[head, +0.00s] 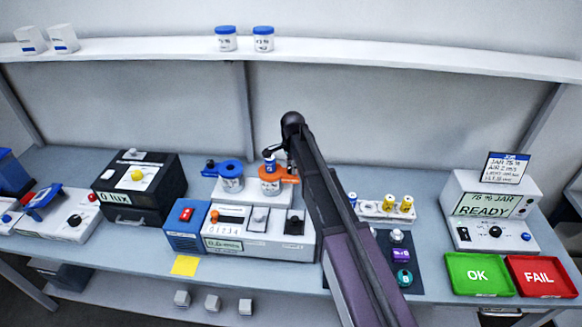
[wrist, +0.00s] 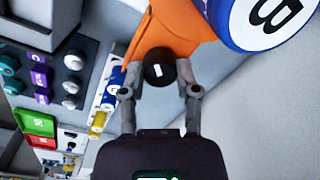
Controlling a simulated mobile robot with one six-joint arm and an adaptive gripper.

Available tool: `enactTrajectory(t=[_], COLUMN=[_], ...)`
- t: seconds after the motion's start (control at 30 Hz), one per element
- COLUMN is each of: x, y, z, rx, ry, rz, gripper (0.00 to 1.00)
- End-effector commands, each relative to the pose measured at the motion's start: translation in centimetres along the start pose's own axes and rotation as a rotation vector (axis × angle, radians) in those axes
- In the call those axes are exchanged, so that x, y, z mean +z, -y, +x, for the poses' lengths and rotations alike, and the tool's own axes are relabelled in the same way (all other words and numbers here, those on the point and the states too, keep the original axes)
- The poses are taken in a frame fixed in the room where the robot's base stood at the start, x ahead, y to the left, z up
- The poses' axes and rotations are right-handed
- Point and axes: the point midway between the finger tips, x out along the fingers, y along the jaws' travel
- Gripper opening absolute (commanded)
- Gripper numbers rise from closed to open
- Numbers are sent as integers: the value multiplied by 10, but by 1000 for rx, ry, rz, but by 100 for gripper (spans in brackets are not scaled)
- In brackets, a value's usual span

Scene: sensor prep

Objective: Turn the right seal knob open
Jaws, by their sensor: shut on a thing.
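The right jar (head: 270,187) stands on a white stand at the middle of the bench, with an orange collar (head: 271,172) on top. A round black knob (wrist: 159,68) is at the near end of the orange part (wrist: 165,30). My gripper (wrist: 162,70) is shut on this knob, one finger on each side. In the head view my gripper (head: 284,152) is over the right jar, and my arm hides the knob.
The left jar (head: 231,182) with a blue collar stands close beside. A counter box (head: 259,236) with switches is in front.

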Motion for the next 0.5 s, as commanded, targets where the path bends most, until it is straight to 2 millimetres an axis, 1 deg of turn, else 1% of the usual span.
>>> enactTrajectory(t=[0.23, 0.27, 0.3, 0.37, 0.5], x=[1, 1, 1, 1, 0], y=[-2, -2, -2, -2, -1], z=[0, 0, 0, 0, 0], rx=[4, 4, 4, 3, 2], ry=[2, 2, 2, 2, 1], rz=[0, 0, -1, -1, -1], gripper=[0, 47, 59, 76, 76])
